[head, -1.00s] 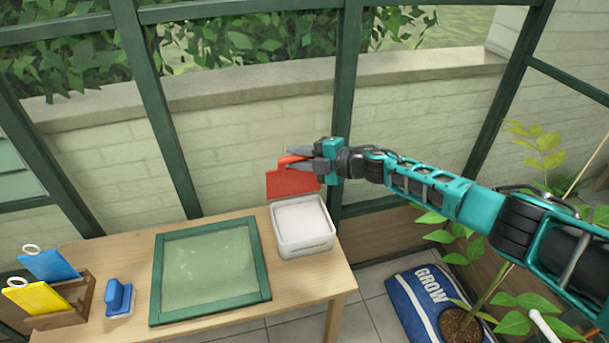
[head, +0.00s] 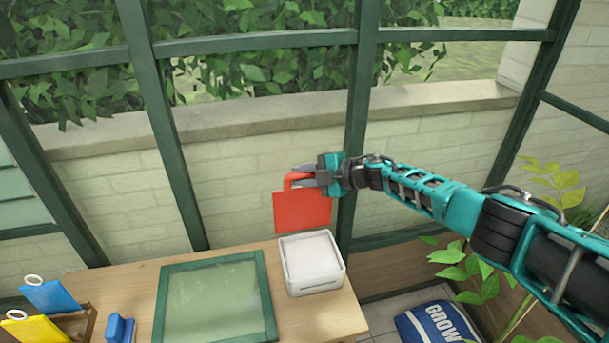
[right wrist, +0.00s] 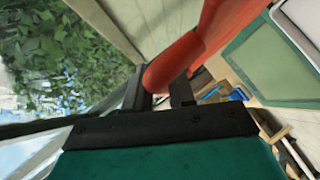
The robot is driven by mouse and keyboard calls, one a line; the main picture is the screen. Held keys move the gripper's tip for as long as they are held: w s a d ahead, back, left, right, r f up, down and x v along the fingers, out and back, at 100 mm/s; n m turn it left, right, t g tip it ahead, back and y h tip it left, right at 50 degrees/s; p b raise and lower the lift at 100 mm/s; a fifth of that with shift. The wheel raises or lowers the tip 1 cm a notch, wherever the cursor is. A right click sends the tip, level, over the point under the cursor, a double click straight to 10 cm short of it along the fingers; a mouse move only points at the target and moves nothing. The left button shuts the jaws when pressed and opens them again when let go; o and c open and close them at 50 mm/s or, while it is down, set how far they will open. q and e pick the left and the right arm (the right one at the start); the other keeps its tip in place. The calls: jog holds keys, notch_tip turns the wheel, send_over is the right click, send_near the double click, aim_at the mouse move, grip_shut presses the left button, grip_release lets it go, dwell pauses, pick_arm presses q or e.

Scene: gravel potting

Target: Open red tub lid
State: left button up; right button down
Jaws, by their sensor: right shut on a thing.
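The red lid (head: 302,211), a flat square panel with a loop handle, hangs steeply tilted in the air above the back of a white tub (head: 316,283). My right gripper (head: 303,175) is shut on the lid's handle, which also shows between the fingers in the right wrist view (right wrist: 174,66). The lid is clear of the tub, which stands at the right end of the wooden table. The tub's top is uncovered and pale inside; I cannot tell what it holds. My left gripper is not in view.
A green-framed glass panel (head: 165,301) lies on the table (head: 130,275) left of the tub. A blue-handled block (head: 119,328) and a wooden rack with blue (head: 52,297) and yellow (head: 33,329) pieces are farther left. Green window posts (head: 359,110) stand close behind the gripper.

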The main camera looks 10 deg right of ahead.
jog(key=c, duration=1)
grip_release()
jog(key=shift+s+a, duration=0.2)
jog(key=shift+a, duration=0.1)
jog(key=shift+c, duration=0.2)
jog(key=shift+f, duration=0.1)
jog(key=shift+s+d+r+p, duration=0.3)
jog(key=shift+d+p, duration=0.15)
jog(key=shift+d, duration=0.05)
jog(key=p+v, duration=0.2)
jog(key=v, duration=1)
jog(key=shift+w, duration=0.2)
